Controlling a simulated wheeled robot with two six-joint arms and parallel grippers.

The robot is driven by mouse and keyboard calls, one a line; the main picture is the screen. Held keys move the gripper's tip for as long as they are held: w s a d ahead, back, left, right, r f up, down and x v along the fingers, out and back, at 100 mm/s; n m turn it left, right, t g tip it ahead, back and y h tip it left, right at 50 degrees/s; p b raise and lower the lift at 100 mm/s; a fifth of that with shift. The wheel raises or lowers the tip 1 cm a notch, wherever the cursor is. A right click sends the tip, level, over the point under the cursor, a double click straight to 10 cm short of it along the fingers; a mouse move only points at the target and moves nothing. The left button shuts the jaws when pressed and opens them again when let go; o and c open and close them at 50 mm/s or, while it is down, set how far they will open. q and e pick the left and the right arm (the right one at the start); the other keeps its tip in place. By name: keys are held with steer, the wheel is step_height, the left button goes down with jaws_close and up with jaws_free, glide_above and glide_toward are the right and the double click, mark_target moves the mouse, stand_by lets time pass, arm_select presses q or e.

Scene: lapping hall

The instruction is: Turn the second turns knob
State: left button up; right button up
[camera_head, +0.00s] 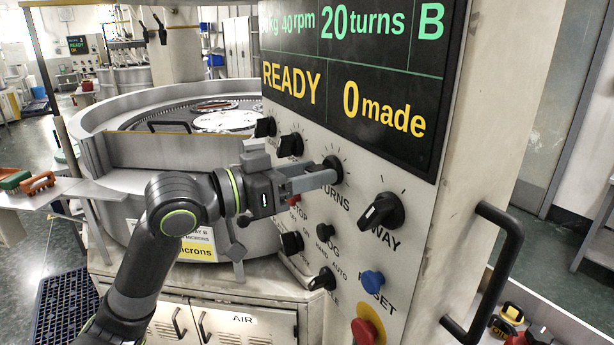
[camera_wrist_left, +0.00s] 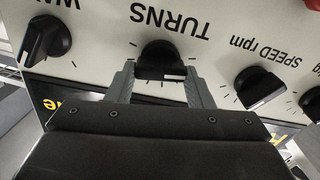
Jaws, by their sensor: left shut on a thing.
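The black turns knob (camera_head: 333,168) sits on the pale control panel above the word TURNS. My left gripper (camera_head: 326,178) is at the panel and shut on this knob. In the left wrist view the turns knob (camera_wrist_left: 160,62) stands between the two grey fingers of the gripper (camera_wrist_left: 160,85), and a white mark shows on its edge. The panel display (camera_head: 350,75) reads 40 rpm, 20 turns, B, READY and 0 made. My right gripper is not in view.
The way knob (camera_head: 381,211) is right of the turns knob; the speed knob (camera_head: 291,145) is left. A blue reset button (camera_head: 373,279) and red stop button (camera_head: 366,330) are below. A black handle (camera_head: 490,270) juts out at right. The round lapping machine (camera_head: 110,115) stands behind my arm.

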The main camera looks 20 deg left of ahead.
arm_select(q)
steer(key=m+b, duration=0.2)
steer(key=m, duration=0.2)
steer(key=shift+m, duration=0.4)
stand_by(0.4)
steer(key=o, duration=1)
steer(key=shift+d, duration=0.1)
